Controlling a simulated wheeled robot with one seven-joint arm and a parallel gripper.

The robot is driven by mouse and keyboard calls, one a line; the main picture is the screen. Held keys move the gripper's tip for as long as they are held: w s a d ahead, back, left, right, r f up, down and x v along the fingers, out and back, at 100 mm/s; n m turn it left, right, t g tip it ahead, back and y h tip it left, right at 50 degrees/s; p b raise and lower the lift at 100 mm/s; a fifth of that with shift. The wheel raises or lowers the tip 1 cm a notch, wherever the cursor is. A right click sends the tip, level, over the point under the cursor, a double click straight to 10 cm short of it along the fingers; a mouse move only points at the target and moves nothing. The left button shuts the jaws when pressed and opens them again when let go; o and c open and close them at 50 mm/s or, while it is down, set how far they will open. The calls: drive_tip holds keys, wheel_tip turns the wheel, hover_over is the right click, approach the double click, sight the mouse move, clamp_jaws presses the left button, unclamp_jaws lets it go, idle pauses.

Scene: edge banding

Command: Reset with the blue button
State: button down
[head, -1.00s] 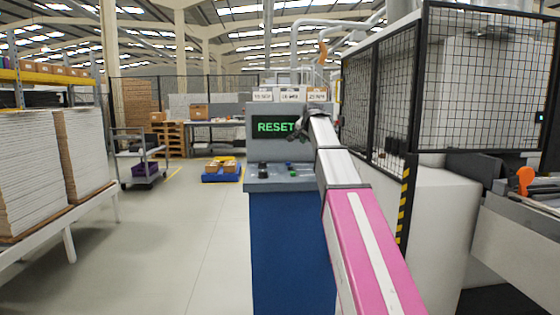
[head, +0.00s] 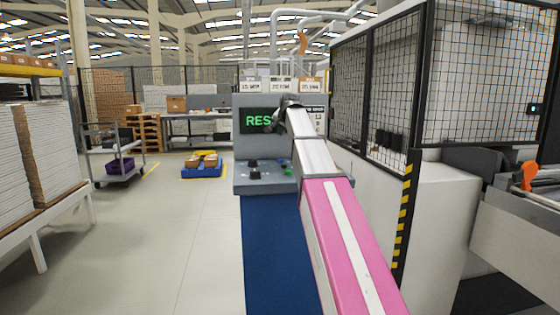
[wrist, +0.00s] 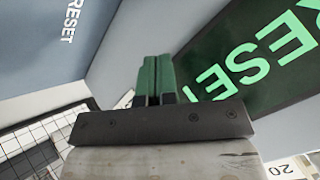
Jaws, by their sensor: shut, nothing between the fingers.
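The control console (head: 265,181) stands ahead with a grey sloped top and a blue base. Its dark screen (head: 255,120) shows green letters, "RES", with the rest hidden by my arm; the screen also fills the right of the wrist view (wrist: 262,60). Small dark and green controls (head: 253,166) sit on the console top. I cannot make out a blue button in either view. A white "RESET" label (wrist: 69,20) is on a grey-blue surface in the wrist view. My gripper (wrist: 154,62) has green fingers, shut and empty, near the console; its end in the head view (head: 284,103) overlaps the screen's right side.
A mesh fence (head: 385,90) and white housing (head: 440,220) stand close on the right. Stacked boards (head: 50,150) and a trolley (head: 110,155) are at the left. A blue pallet with boxes (head: 202,170) lies behind. The floor left of the console is clear.

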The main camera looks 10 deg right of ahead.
drive_tip(key=shift+f, duration=4.35)
drive_tip(key=shift+f, duration=0.15)
drive_tip(key=shift+f, duration=0.25)
drive_tip(key=shift+f, duration=0.45)
drive_tip(key=shift+r, duration=0.9)
drive_tip(key=shift+r, duration=2.5)
